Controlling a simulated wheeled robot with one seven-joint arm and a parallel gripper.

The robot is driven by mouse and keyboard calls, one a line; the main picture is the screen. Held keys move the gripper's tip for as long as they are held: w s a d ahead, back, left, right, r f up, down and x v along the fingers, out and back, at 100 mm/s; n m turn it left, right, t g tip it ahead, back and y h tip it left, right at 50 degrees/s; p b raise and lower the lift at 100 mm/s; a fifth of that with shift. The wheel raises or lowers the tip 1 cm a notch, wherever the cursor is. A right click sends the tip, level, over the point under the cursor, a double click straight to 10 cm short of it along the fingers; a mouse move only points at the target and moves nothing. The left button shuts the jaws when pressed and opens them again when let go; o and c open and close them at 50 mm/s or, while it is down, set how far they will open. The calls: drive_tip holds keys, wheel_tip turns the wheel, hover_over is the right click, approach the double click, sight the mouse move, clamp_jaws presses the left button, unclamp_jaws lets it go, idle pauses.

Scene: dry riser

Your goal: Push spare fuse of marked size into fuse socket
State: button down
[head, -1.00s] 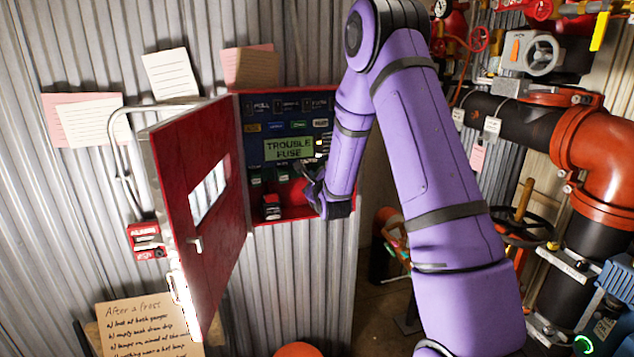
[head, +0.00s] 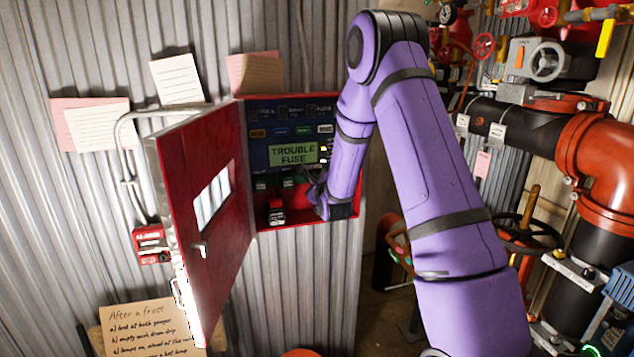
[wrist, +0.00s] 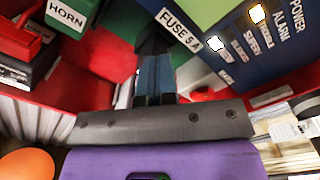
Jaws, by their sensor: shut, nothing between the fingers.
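The open red panel box (head: 335,233) shows a green display (head: 293,154) reading "TROUBLE FUSE". My gripper (head: 318,190) reaches into the box's lower right part. In the wrist view my gripper (wrist: 154,55) is shut, its fingers together with nothing seen between them. The fingertips are directly beside a white label (wrist: 180,30) reading "FUSE 5 A". A dark part lies behind the fingertips; I cannot tell whether it is the fuse socket or a fuse. No loose spare fuse can be made out.
The red door (head: 205,215) stands open at the left. A black-and-red block (head: 276,213) sits on the box floor. A green part labelled "HORN" (wrist: 67,13) is left of the fingers. Red pipework (head: 600,165) and a handwheel (head: 525,233) stand at the right.

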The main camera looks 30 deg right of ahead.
drive_tip(key=shift+w+d, duration=0.1)
drive_tip(key=shift+w, duration=0.3)
drive_tip(key=v, duration=1.3)
drive_tip(key=shift+s, duration=0.35)
drive_tip(key=shift+r, duration=0.15)
